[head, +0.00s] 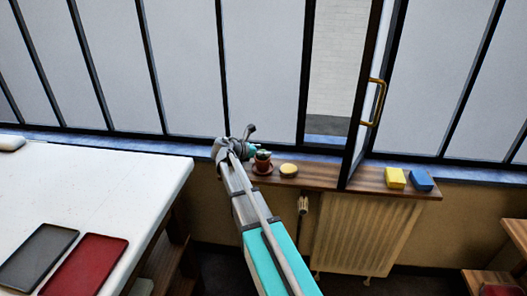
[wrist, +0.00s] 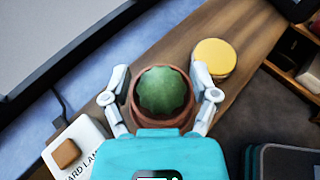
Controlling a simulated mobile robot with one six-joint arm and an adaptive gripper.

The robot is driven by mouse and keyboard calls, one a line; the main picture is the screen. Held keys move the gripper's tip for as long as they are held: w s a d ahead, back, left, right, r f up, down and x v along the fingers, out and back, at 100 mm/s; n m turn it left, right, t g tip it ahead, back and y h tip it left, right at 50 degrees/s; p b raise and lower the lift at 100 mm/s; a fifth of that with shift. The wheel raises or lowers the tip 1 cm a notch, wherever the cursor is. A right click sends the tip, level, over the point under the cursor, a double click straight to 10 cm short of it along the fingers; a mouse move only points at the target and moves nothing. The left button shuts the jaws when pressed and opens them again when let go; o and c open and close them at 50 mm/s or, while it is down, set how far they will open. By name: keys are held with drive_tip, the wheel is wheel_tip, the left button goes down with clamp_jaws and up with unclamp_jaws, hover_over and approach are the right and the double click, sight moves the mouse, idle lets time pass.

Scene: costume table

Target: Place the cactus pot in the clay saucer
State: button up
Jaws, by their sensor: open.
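The cactus pot (head: 263,157) is a small reddish-brown pot with a green cactus, upright on the wooden sill. The clay saucer (head: 262,170) shows as a reddish-brown rim under the pot, and the pot appears to sit in it. In the wrist view the green cactus (wrist: 162,91) is seen from above, ringed by reddish-brown clay. My gripper (wrist: 160,69) is open, with one finger on each side of the pot. I cannot tell whether the fingers touch it. In the head view my gripper (head: 250,143) is at the pot's left, and my arm hides part of the sill.
A round yellow thing (head: 289,170) stands close right of the pot. A yellow block (head: 395,178) and a blue block (head: 421,180) lie farther right, past the open window frame (head: 362,120). A lettered white card with a brown block (wrist: 67,152) lies at the wrist view's lower left.

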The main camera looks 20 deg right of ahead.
drive_tip(key=p+v, duration=0.4)
drive_tip(key=v, duration=0.8)
drive_tip(key=shift+p, duration=0.3)
drive_tip(key=shift+s, duration=0.1)
drive_tip(key=s+a+f+m+g+y, duration=0.1)
drive_tip(key=s+a+f+m+y, duration=0.2)
drive_tip(key=s+m, duration=0.3)
drive_tip(key=s+a+f+m+y, duration=0.4)
drive_tip(key=s+m+y, duration=0.2)
drive_tip(key=s, duration=0.3)
drive_tip(key=s+a+f+m+g+y, duration=0.1)
drive_tip(key=s+a+f+m+y, duration=0.3)
drive_tip(key=s+m, duration=0.4)
drive_tip(key=shift+s+a+f+g, duration=0.2)
drive_tip(key=shift+s+a+g, duration=0.1)
